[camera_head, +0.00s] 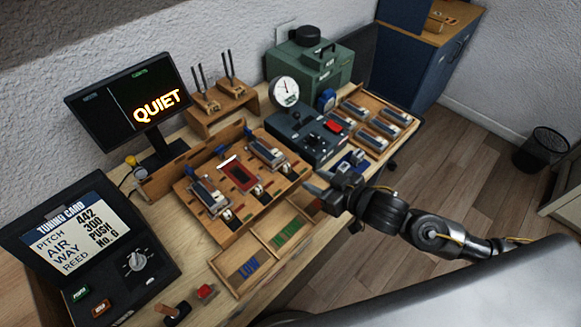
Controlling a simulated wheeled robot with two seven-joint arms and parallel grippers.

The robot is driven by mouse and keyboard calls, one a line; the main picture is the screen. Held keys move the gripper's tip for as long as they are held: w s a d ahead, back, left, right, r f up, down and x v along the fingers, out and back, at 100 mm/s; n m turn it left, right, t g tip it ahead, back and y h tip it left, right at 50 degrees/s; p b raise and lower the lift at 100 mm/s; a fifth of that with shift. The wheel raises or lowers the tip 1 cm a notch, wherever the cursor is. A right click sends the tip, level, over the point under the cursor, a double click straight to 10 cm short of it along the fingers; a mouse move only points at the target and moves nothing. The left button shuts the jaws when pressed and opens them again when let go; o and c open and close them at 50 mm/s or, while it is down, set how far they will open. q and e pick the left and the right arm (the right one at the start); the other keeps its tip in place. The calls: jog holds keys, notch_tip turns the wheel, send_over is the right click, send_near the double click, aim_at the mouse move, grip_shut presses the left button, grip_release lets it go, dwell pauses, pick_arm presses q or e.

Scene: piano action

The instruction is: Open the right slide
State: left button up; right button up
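A wooden board (236,214) on the bench carries a row of metal-and-white slide units. The right slide seems to be the unit (266,153) at the board's far right end. A red plate (238,174) lies in the middle and another unit (209,196) at the left. I cannot tell whether the right slide is open or shut. My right gripper (314,183) comes in from the right, over the board's right front corner, apart from the right slide. Its fingers look spread and empty. My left gripper is not in view.
A front tray (236,284) has blue LOW and green compartments. A dark control box (307,137) and a wooden rack (375,125) stand beyond the gripper. A QUIET screen (133,104) and a tuning card case (85,250) are at left.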

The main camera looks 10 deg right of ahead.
aim_at(288, 167)
jog(key=p+x, duration=0.2)
jog(key=x, duration=0.9)
jog(key=shift+r, duration=0.15)
grip_shut()
